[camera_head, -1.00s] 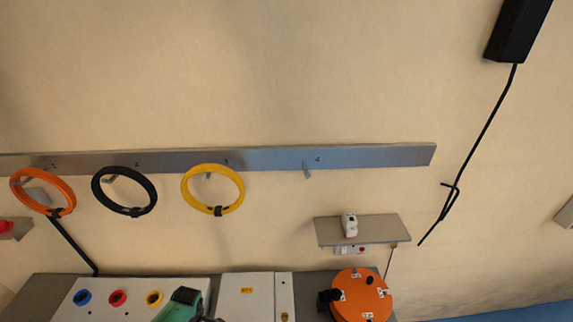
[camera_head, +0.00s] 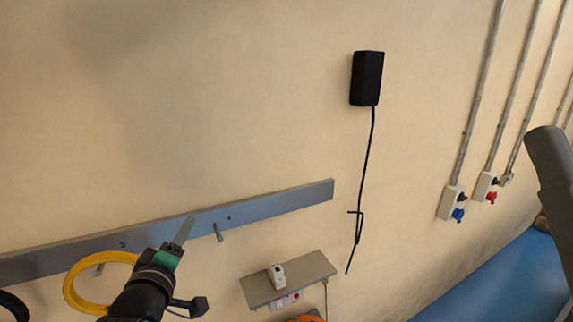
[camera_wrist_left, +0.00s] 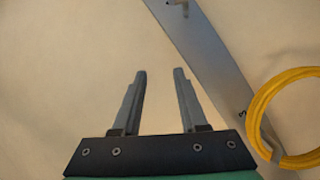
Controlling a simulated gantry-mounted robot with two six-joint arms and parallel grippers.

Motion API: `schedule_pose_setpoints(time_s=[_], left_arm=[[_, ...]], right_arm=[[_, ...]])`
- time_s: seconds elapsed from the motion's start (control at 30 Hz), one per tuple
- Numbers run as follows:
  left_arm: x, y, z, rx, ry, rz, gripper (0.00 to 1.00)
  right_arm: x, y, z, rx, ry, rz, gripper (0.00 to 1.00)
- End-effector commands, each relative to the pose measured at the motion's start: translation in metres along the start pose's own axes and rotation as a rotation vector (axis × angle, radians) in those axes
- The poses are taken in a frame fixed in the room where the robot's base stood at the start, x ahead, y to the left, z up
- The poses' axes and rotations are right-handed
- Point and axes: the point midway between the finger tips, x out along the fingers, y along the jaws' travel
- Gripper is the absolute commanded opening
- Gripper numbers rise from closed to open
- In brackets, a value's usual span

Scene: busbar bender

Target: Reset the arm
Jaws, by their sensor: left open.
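My left gripper (camera_head: 185,229) is in front of the wall rail, between the hooks marked 3 and 4. Its fingers also show in the left wrist view (camera_wrist_left: 158,72), open and parallel with nothing between them. The grey rail (camera_head: 275,206) runs along the wall and also crosses the upper right of the left wrist view (camera_wrist_left: 207,58). A yellow ring (camera_head: 72,284) hangs at hook 3, partly behind my left arm; the left wrist view shows it (camera_wrist_left: 262,100) to the right of the fingers, apart from them. Hook 4 (camera_head: 218,233) is bare. My right gripper is out of view.
A small grey shelf (camera_head: 316,268) with a white device (camera_head: 277,275) is below the rail. A black box (camera_head: 367,78) with a hanging cable (camera_head: 367,160) is on the wall. Sockets (camera_head: 452,203) are at right, above a blue surface (camera_head: 510,280). A black ring (camera_head: 12,305) is cut off.

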Motion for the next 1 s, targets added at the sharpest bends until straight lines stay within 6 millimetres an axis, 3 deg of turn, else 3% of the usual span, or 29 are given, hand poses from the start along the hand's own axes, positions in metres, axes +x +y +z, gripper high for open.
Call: schedule_pose_setpoints(time_s=[0.03, 0.1, 0.17, 0.2, 0.3, 0.4, 0.47, 0.63, 1.0], left_arm=[[-0.021, 0.040, -0.012, 0.054, 0.040, 0.104, 0.42], [-0.056, 0.089, -0.029, 0.143, 0.107, 0.239, 0.42], [-0.092, 0.126, -0.044, 0.222, 0.178, 0.347, 0.42], [-0.118, 0.148, -0.054, 0.278, 0.234, 0.415, 0.42], [-0.189, 0.189, -0.080, 0.429, 0.400, 0.555, 0.42], [-0.253, 0.212, -0.099, 0.588, 0.579, 0.638, 0.42], [-0.281, 0.220, -0.105, 0.700, 0.676, 0.652, 0.42], [-0.280, 0.220, -0.104, 0.895, 0.751, 0.590, 0.42], [-0.279, 0.220, -0.104, 0.910, 0.756, 0.583, 0.42]], right_arm=[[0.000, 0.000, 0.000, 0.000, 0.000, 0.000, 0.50], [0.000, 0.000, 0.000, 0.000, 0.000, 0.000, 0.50], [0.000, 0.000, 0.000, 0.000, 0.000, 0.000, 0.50], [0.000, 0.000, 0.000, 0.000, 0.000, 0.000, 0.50], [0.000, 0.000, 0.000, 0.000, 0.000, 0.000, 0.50], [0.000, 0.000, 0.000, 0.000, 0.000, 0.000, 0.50], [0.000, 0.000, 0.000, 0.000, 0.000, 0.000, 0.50], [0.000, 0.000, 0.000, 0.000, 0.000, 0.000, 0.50], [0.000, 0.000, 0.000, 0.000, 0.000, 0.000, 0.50]])
